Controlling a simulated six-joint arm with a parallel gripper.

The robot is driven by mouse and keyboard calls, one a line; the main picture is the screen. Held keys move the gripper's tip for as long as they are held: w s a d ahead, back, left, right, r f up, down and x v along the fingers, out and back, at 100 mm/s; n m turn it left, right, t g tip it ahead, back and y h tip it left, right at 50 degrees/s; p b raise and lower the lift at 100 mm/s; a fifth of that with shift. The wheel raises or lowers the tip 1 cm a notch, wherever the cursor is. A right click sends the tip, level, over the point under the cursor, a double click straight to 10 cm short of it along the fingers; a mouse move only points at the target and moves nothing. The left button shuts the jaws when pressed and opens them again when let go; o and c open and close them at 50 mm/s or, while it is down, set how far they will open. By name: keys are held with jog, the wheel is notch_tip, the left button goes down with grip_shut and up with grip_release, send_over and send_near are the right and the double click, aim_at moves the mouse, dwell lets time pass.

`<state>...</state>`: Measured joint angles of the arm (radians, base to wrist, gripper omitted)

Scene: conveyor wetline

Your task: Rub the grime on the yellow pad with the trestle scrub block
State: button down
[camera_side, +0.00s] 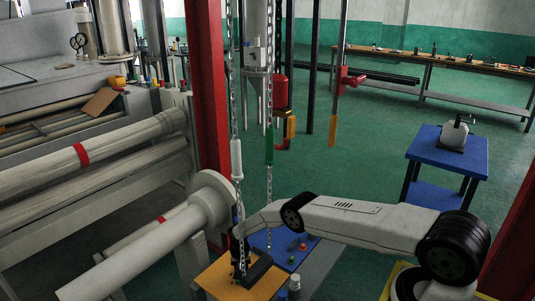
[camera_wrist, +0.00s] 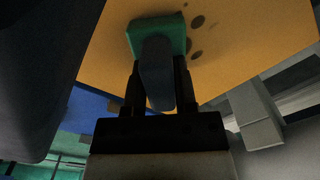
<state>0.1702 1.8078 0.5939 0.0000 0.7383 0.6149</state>
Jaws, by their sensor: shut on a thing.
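The yellow pad (camera_side: 216,281) lies flat at the bottom middle of the side view and fills the top of the wrist view (camera_wrist: 255,35). Dark grime spots (camera_wrist: 196,54) show on it, just right of the scrub block. The scrub block (camera_wrist: 174,28) is green with a dark grey-blue handle (camera_wrist: 157,72). My gripper (camera_wrist: 158,85) is shut on the handle, one finger on each side. The green part is over the pad; I cannot tell whether it touches. In the side view my gripper (camera_side: 240,256) is low over the pad, and the block is not clearly visible there.
Chains (camera_side: 233,120) hang close to my wrist. A blue surface (camera_side: 285,247) with red and green buttons lies behind the pad. Large white rollers (camera_side: 150,245) stand to the left. A blue trestle table (camera_side: 425,150) stands at the right with a grey-white object (camera_side: 454,136).

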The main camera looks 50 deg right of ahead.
aim_at(227, 285)
jog(key=shift+w+d, duration=0.35)
jog(key=shift+d, duration=0.35)
jog(key=s+a, duration=0.1)
jog(key=s, duration=0.1)
jog(key=s+a, duration=0.2)
jog(key=shift+s, duration=0.2)
jog(key=w+a, duration=0.2)
jog(key=w, duration=0.1)
jog(key=w+a, duration=0.1)
jog(key=shift+w, duration=0.3)
jog(key=shift+a, duration=0.75)
jog(key=shift+w+f, duration=0.4)
jog(key=shift+f, duration=0.4)
jog(key=r, duration=0.3)
jog(key=shift+w+r, duration=0.15)
jog(key=shift+w, duration=0.15)
jog(key=shift+s+r, duration=0.25)
jog(key=shift+r, duration=2.9)
jog(key=shift+f, duration=0.15)
